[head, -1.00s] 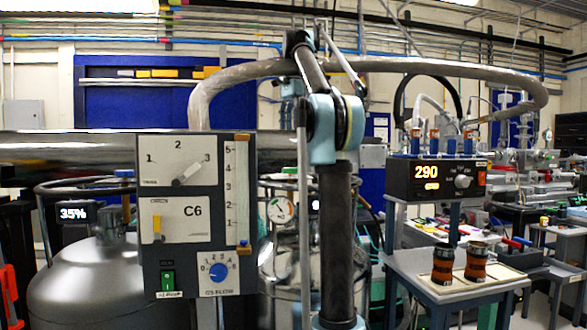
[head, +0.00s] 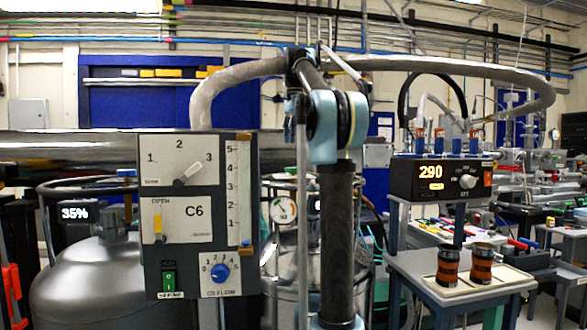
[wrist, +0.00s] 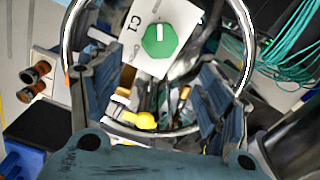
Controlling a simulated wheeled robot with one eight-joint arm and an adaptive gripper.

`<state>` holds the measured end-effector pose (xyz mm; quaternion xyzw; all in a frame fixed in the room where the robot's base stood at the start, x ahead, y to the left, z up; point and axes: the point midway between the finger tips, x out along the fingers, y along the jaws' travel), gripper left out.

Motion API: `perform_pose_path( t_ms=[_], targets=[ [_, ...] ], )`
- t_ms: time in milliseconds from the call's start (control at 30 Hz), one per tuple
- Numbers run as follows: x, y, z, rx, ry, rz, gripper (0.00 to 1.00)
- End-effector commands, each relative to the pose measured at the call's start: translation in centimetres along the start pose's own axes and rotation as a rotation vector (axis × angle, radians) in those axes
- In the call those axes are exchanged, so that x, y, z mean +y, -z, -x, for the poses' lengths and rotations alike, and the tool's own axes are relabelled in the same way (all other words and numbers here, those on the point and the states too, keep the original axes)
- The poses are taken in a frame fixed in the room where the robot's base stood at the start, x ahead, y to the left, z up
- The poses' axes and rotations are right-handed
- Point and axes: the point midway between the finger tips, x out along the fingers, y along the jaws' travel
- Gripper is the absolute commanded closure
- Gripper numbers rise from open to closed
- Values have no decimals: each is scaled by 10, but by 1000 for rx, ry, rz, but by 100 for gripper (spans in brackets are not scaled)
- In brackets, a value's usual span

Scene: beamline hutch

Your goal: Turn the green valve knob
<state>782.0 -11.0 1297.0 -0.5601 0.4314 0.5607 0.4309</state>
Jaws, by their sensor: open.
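The green valve knob (wrist: 160,41) shows in the wrist view, near the top centre. It is a faceted knob with a white pointer line towards the top of the picture, on a white plate (wrist: 143,62) marked C1. My gripper (wrist: 157,88) is open, with one dark finger on each side of the picture and nothing held between them. The knob appears beyond the fingertips, towards the top edge, apart from them. I cannot make out the green knob or the gripper's fingers in the head view, where my arm rises at the centre.
A grey control panel (head: 145,255) with a C6 label, a blue dial (head: 221,272) and a green switch (head: 169,281) stands left of my arm. A yellow-handled part (wrist: 140,120) lies between the fingers' outlines. Teal cables (wrist: 285,40) hang at right. A 290 display box (head: 405,187) stands right.

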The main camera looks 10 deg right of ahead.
Motion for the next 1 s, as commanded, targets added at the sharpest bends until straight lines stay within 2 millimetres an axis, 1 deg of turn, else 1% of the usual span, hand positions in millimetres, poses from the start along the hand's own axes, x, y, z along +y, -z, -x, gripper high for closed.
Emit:
perform_pose_path(
  t_ms=[33,400,600,800,1000],
  targets=[
    [0,0,-8,0,0,0,30],
    [0,0,-65,0,0,0,30],
    [0,0,-90,0,0,1,30],
    [0,0,-101,0,0,1,30],
    [0,0,-103,0,0,1,30]
  ],
)
